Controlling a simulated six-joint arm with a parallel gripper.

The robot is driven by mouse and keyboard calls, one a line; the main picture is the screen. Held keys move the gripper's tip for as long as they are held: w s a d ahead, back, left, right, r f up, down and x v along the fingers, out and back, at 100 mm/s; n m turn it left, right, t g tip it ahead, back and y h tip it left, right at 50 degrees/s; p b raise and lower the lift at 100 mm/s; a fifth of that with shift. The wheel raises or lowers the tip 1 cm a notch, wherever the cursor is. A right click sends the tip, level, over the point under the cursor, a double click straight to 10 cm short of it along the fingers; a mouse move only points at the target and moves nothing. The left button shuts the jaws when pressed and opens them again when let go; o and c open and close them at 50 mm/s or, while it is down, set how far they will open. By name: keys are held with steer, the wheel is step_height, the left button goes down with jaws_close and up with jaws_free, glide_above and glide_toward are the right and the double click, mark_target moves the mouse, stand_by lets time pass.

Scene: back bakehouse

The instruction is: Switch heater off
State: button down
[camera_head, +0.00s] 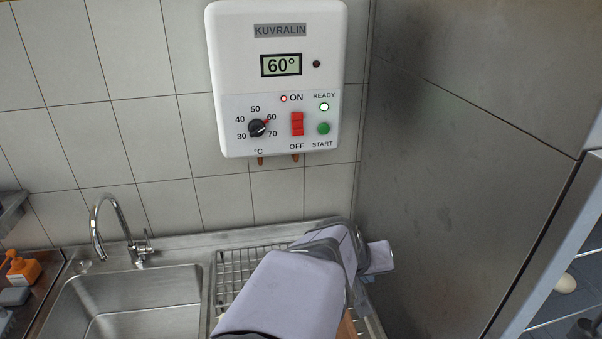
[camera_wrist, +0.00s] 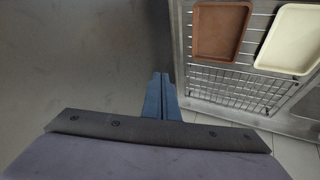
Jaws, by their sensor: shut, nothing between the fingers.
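The white heater (camera_head: 232,60) hangs on the tiled wall, marked KUVRALIN, with its display (camera_head: 281,65) reading 60°. Its red rocker switch (camera_head: 297,124) sits between the words ON and OFF. The dial (camera_head: 257,128) points to 60. A green START button (camera_head: 323,128) is at the right. My arm is below the heater in the head view, its gripper hidden there. In the wrist view my gripper (camera_wrist: 160,78) is shut and empty, apart from the heater, which is out of that view.
A steel sink (camera_head: 130,302) with a tap (camera_head: 115,232) is at the left. A steel panel (camera_head: 450,150) stands close at the right.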

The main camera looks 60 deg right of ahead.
steer(key=w+d+r+n+t+h, duration=0.1)
steer(key=w+d+r+t+h, duration=0.15)
steer(key=d+r, duration=0.4)
steer(key=w+d+r+n+t+h, duration=0.1)
steer(key=w+d+r+h, duration=0.2)
steer(key=r, duration=0.7)
steer(key=w+a+r+t, duration=0.2)
steer(key=w+r+t, duration=0.1)
steer(key=w+t, duration=0.1)
steer(key=w+a+r+t+y, duration=0.1)
steer(key=w+a+r+t, duration=0.1)
steer(key=w, duration=0.5)
steer(key=shift+w+a+r+t, duration=0.15)
steer(key=shift+a+r+t, duration=0.35)
steer(key=shift+t, duration=0.65)
steer(key=shift+w+d, duration=0.1)
steer(key=shift+d, duration=0.1)
steer(key=b, duration=0.2)
glide_toward(298, 130)
steer(key=x, duration=0.6)
steer(key=shift+w+d, duration=0.15)
steer(key=shift+d, duration=0.05)
